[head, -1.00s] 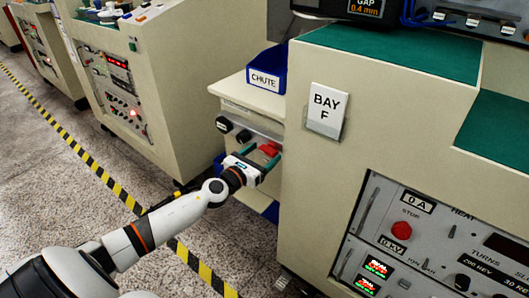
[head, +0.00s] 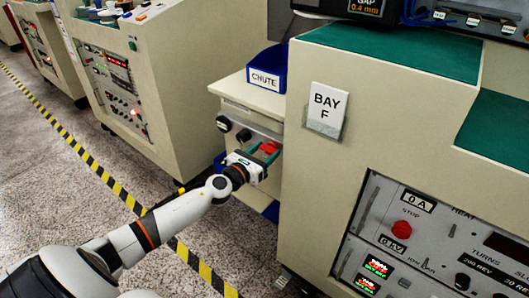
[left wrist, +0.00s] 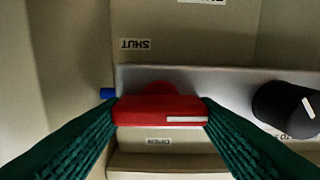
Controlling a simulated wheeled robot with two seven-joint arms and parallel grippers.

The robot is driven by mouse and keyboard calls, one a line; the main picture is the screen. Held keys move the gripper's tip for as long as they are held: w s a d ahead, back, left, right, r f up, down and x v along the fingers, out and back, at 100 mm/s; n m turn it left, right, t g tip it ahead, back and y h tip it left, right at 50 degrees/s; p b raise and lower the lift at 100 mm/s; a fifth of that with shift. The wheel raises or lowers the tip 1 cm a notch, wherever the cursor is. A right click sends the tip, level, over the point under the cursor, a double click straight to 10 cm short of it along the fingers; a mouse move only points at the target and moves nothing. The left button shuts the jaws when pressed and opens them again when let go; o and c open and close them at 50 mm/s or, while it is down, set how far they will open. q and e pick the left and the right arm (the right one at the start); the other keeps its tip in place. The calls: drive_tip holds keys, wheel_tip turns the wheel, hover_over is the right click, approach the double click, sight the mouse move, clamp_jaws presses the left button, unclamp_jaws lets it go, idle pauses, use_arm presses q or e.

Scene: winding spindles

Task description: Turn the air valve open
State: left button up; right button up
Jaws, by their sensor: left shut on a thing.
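The red air valve handle (head: 269,147) is on the front panel of the small cabinet under the chute bin. In the left wrist view the red handle (left wrist: 160,110) lies level across the picture, with a white mark at its right end. My left gripper (head: 265,152) is shut on it, and its green fingers touch both ends. An upside-down SHUT label (left wrist: 135,44) shows above the handle. A second label (left wrist: 166,140) below it is too small to read surely. My right gripper is not in view.
A black knob (left wrist: 285,108) sits beside the valve on the same panel. A blue bin marked CHUTE (head: 266,75) stands on the cabinet. The large BAY F cabinet (head: 300,180) rises close on the right. Open floor (head: 60,180) lies to the left.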

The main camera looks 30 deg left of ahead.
use_arm(q)
drive_tip(key=n, duration=0.3)
drive_tip(key=shift+n, duration=1.5)
drive_tip(key=shift+a+n+p, duration=0.1)
drive_tip(key=shift+n+p, duration=0.25)
drive_tip(key=shift+n, duration=1.05)
drive_tip(key=n+p, duration=0.3)
drive_tip(key=n, duration=0.5)
drive_tip(key=shift+a+p, duration=0.1)
drive_tip(key=shift+p, duration=0.25)
drive_tip(key=shift+f+n, duration=0.15)
drive_tip(key=shift+n, duration=0.45)
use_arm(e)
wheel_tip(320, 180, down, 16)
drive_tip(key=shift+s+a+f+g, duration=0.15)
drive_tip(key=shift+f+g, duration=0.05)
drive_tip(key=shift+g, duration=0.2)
